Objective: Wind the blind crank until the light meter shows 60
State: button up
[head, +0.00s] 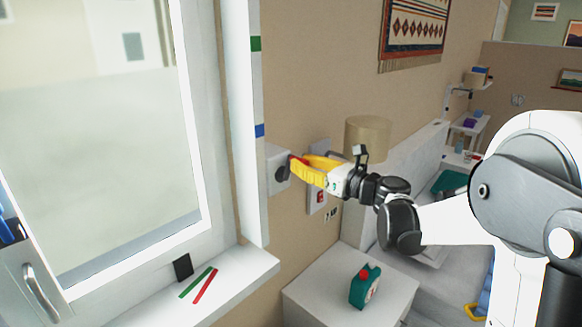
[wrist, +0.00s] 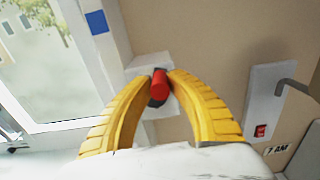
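The blind crank shows as a red handle (wrist: 159,86) on a dark round hub, on a white wall box (head: 271,160) right of the window. My gripper (wrist: 160,76) has its yellow fingertips on either side of the red handle, close against it, and appears shut on it. In the head view my gripper (head: 297,168) reaches the box from the right and partly hides the crank. A small black device (head: 183,267) stands on the windowsill; it may be the light meter, but I cannot make out a reading. The window (head: 100,150) looks pale and hazy.
A white wall plate (wrist: 266,100) with a red switch and a grey lever is right of the crank. Green and red sticks (head: 205,286) lie on the sill.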

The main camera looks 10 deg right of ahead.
jog(key=shift+w+d, duration=0.1)
jog(key=shift+w+d+f+b, duration=0.5)
jog(key=shift+d+f+b, duration=0.05)
jog(key=shift+d+f, duration=0.15)
jog(key=shift+o, duration=0.2)
jog(key=shift+w+d+f+b, duration=0.15)
jog(key=shift+f+b, duration=0.25)
jog(key=shift+f, duration=0.1)
jog(key=shift+w+d+f+b, duration=0.1)
jog(key=shift+d+f+b, duration=0.05)
jog(key=shift+f+b, duration=0.3)
